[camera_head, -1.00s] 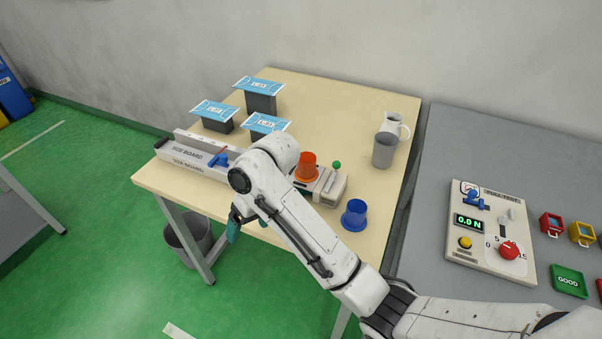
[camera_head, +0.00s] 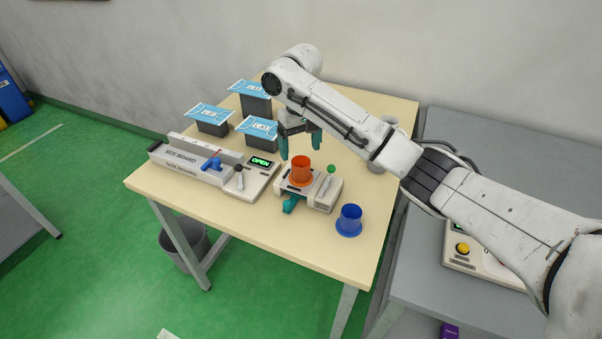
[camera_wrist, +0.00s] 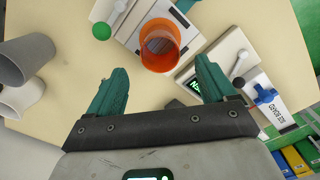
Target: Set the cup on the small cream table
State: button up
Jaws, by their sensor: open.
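An orange cup (camera_head: 300,172) with an open top and a wide foot stands on a small cream device (camera_head: 325,195) with a green-knobbed lever. A blue cup (camera_head: 349,220) stands to its right on the cream-topped table (camera_head: 300,240). My gripper (camera_head: 300,148) is open, pointing down just behind and above the orange cup. In the wrist view the orange cup (camera_wrist: 160,45) shows just beyond the two teal fingertips (camera_wrist: 161,68), with nothing between them. A grey cup (camera_head: 376,166) and a white mug (camera_head: 391,121) are partly hidden behind my arm.
A size board (camera_head: 190,165) and a box showing OPEN (camera_head: 258,168) are at the left. Several blue-and-white packets (camera_head: 250,88) lie on dark blocks behind. A grey table (camera_head: 480,150) adjoins at the right. The front of the cream top is bare.

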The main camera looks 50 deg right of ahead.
aim_at(301, 164)
jog(key=shift+s+a+f+p, duration=0.1)
jog(key=shift+f+p, duration=0.15)
jog(key=shift+f, duration=1.4)
jog(key=shift+s+f+p, duration=0.1)
jog(key=shift+f+p, duration=0.15)
jog(key=shift+f, duration=1.4)
jog(key=shift+c, duration=0.4)
jog(key=c, duration=1.1)
jog(key=shift+r, duration=0.2)
jog(key=shift+c, duration=0.2)
